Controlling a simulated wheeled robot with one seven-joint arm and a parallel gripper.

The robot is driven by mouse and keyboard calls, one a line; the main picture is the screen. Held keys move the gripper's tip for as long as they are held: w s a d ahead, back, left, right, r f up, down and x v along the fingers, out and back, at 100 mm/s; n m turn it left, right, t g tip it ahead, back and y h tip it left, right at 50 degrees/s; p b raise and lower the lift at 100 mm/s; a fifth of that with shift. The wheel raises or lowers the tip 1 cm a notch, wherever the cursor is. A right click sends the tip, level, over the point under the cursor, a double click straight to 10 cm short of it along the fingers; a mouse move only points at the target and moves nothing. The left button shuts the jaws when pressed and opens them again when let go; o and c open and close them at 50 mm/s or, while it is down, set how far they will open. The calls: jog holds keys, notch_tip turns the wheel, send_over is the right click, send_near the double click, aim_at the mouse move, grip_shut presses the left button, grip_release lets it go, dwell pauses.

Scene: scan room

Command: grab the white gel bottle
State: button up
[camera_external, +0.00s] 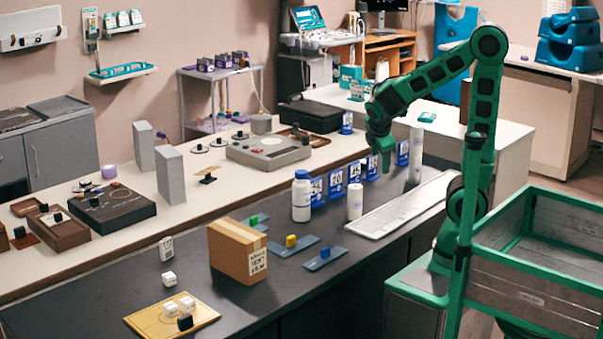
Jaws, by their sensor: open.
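A white bottle (301,197) with a cap and blue marking stands upright on the dark counter, left of my gripper. A smaller plain white cylinder (354,203) stands to its right, below and left of my gripper. A taller white cylinder (415,155) stands farther right. I cannot tell for sure which of these is the gel bottle. My gripper (384,166) points down above the back of the counter, near the row of blue number cards (354,172). It is open and apart from all three white things; nothing shows between its fingers.
A white keyboard (402,204) lies right of the small cylinder. A cardboard box (238,250) and flat blue pieces with coloured blocks (325,258) lie to the left. A raised white shelf with devices (268,150) runs behind. A green-framed cart (545,262) stands at right.

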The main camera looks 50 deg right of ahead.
jog(key=w+a+r+n+t, duration=0.1)
jog(key=w+a+n+t, duration=0.5)
jog(key=a+n, duration=0.45)
notch_tip(320, 180, up, 3)
jog(key=n+t+y, duration=0.1)
jog(key=n+t, duration=0.2)
jog(key=n, duration=0.6)
send_over(306, 193)
jog(key=s+a, duration=0.2)
jog(key=s, duration=0.2)
jog(key=f, duration=1)
jog(key=shift+w+d, duration=0.2)
jog(key=shift+d, duration=0.2)
jog(key=shift+w+f, duration=0.15)
jog(key=shift+f, duration=0.35)
jog(key=x, duration=1)
jog(key=shift+w+f, duration=0.15)
jog(key=shift+w, duration=0.15)
jog(key=c, duration=1)
jog(key=shift+r, duration=0.2)
